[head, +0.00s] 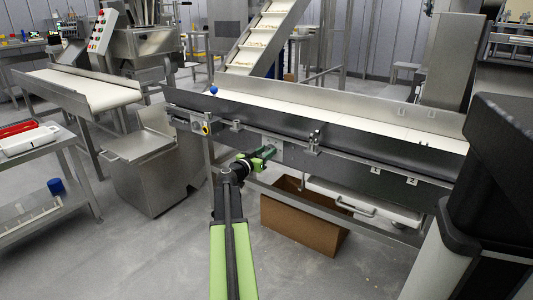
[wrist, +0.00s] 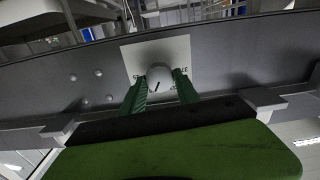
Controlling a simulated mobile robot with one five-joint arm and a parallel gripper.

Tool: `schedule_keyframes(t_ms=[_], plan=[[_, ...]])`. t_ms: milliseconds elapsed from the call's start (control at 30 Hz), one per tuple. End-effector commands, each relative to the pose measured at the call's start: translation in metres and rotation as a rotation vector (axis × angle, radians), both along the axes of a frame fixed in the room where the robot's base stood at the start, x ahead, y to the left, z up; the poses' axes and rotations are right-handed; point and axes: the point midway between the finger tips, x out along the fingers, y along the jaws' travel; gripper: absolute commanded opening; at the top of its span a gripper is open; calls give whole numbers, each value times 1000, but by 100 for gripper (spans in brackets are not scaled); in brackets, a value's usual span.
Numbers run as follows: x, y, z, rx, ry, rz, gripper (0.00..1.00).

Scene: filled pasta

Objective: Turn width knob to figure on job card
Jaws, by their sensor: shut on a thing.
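In the head view my gripper (head: 265,157) reaches the conveyor's side panel, and the knob is hidden there. I cannot make out a job card.
The conveyor (head: 330,118) has a pale belt and side brackets. A blue ball-shaped knob (head: 213,89) is on its left end. A grey table (head: 35,150) is at left.

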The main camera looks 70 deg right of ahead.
Motion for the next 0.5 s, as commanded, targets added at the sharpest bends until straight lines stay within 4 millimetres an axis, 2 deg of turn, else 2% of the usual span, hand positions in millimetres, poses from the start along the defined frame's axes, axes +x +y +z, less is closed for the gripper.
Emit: schedule_keyframes(t_ms=[267,500], plan=[[3,-10,0,13,44,2,0],[4,-11,-1,50,190,4,0]])
